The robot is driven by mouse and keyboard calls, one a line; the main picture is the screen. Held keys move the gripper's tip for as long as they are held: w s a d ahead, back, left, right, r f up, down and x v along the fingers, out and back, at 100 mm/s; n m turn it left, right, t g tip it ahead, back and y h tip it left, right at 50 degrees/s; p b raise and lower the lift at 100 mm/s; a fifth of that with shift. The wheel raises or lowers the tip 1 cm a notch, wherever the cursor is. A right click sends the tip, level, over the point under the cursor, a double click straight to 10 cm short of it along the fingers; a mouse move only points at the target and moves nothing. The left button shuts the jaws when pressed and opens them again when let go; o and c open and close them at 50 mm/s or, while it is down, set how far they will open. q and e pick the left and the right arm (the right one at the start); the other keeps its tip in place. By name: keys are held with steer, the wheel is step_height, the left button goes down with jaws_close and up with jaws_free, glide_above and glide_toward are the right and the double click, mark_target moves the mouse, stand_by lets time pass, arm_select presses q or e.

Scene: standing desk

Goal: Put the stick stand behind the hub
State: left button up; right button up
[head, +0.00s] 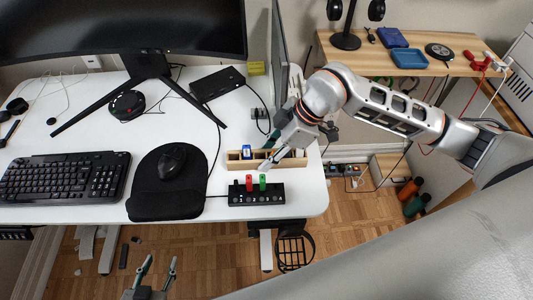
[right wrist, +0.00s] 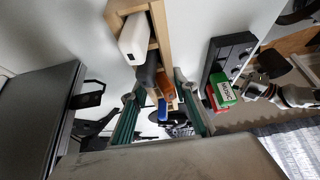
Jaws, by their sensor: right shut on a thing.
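The stick stand (head: 236,165) is a long, light wooden tray on the desk's right part, beyond the black hub (head: 257,199). A narrow strip of white desk separates them, and the stand reaches further right. A blue stick (head: 246,152) shows in it. In the right wrist view the stand (right wrist: 163,35) holds white, dark, orange and blue sticks. My right gripper (head: 270,160) has its fingers on both long sides of the stand and is shut on it; they flank it in the wrist view (right wrist: 157,88). Whether the stand touches the desk is unclear. My left gripper (head: 158,272) is open and empty, low in front of the desk.
The hub bears a red stick (head: 249,183) and a green stick (head: 262,182). A mouse pad (head: 166,206) lies left of it. The monitor stand (head: 150,66) and a side-on screen (head: 279,65) stand behind. The desk's right edge is close.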

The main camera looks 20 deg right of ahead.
steer(key=shift+r, duration=0.1)
steer(key=o, duration=1.3)
steer(key=p+v, duration=0.1)
steer(key=v, duration=0.9)
steer(key=shift+d+r, duration=0.2)
steer(key=shift+r, duration=0.15)
steer(key=shift+s+d+r, duration=0.1)
steer(key=shift+d+r, duration=0.2)
steer(key=shift+r, duration=0.25)
